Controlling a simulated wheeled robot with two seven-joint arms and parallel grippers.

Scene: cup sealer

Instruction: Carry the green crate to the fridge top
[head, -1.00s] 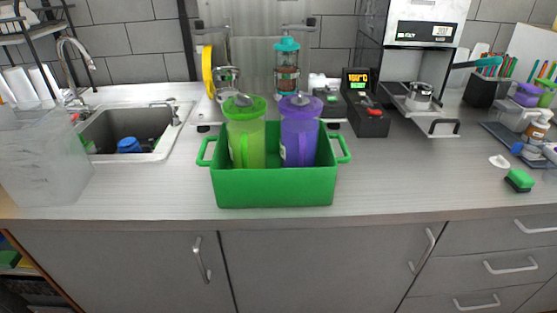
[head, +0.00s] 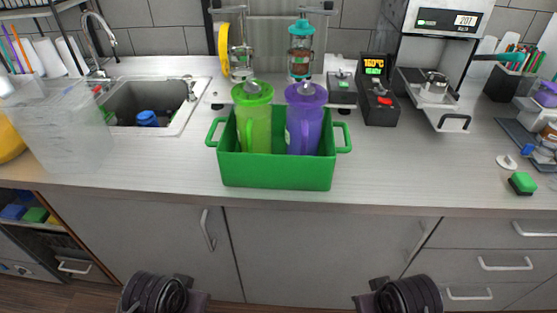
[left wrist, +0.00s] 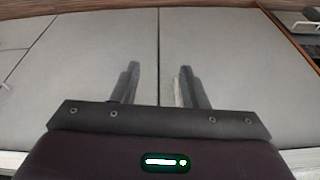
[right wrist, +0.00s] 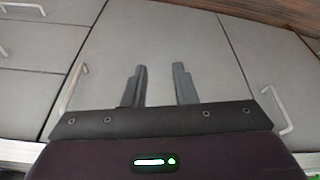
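The green crate (head: 277,173) stands on the counter in the middle of the head view, with a handle on its left and right ends. A green lidded cup (head: 254,125) and a purple lidded cup (head: 304,125) stand upright in it. My left gripper (left wrist: 158,75) is open and empty in the left wrist view, facing the cabinet doors. My right gripper (right wrist: 160,75) is open and empty in the right wrist view, also facing the cabinet doors. Both arms show at the bottom of the head view, below the counter and apart from the crate. No fridge top is recognisable.
A translucent box (head: 62,125) and a sink (head: 150,105) are left of the crate. A dark device with a display (head: 377,95) and a sealing machine (head: 435,75) stand behind right. A green sponge (head: 522,183) lies far right. The counter beside the crate is clear.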

